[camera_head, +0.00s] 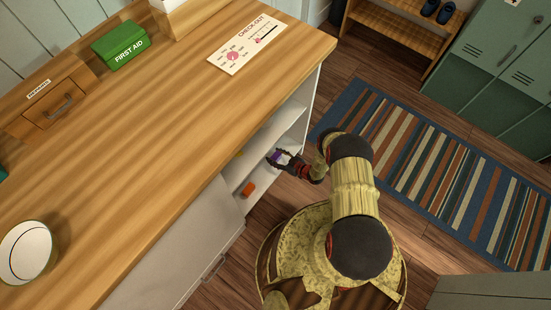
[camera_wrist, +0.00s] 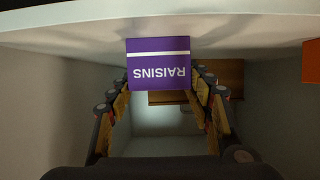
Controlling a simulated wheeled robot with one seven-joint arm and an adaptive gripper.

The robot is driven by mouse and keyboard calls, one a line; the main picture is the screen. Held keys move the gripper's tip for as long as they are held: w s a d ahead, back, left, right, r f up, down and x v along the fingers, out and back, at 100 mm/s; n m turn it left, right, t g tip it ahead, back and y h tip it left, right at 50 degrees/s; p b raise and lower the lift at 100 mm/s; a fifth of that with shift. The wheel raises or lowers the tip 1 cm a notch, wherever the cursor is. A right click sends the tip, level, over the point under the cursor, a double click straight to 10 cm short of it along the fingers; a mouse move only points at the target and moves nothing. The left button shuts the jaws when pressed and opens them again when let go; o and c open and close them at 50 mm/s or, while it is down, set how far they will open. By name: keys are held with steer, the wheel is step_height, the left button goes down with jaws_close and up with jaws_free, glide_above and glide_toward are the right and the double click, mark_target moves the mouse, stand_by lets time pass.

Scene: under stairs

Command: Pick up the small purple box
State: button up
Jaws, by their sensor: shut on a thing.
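The small purple box (camera_wrist: 159,65) has a white stripe and the word RAISINS, upside down in the wrist view. My gripper (camera_wrist: 160,88) is shut on it, with one finger at each side of the box. In the head view my gripper (camera_head: 284,157) is at the open shelf front under the counter, and a bit of the purple box (camera_head: 276,155) shows between its fingers. Most of the box is hidden there by the gripper.
An orange item (camera_head: 248,189) lies on the lower shelf near my gripper. The white shelf unit (camera_head: 277,127) sits under the wooden counter (camera_head: 150,150). A striped rug (camera_head: 440,170) covers the floor to the right. Green lockers (camera_head: 500,70) stand at the upper right.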

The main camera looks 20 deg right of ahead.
mark_target(275, 157)
steer(key=shift+c, duration=0.9)
steer(key=shift+r, duration=0.1)
steer(key=shift+r, duration=0.3)
steer(key=r+p, duration=0.1)
steer(key=r, duration=0.1)
steer(key=r+p, duration=0.1)
steer(key=shift+s+a+r+p, duration=0.25)
steer(key=shift+s+r+p, duration=0.05)
steer(key=shift+s+r, duration=0.1)
steer(key=s+a+r+p, duration=0.6)
steer(key=s+r, duration=0.2)
steer(key=s, duration=0.3)
steer(key=shift+s+r, duration=0.25)
steer(key=shift+a, duration=0.1)
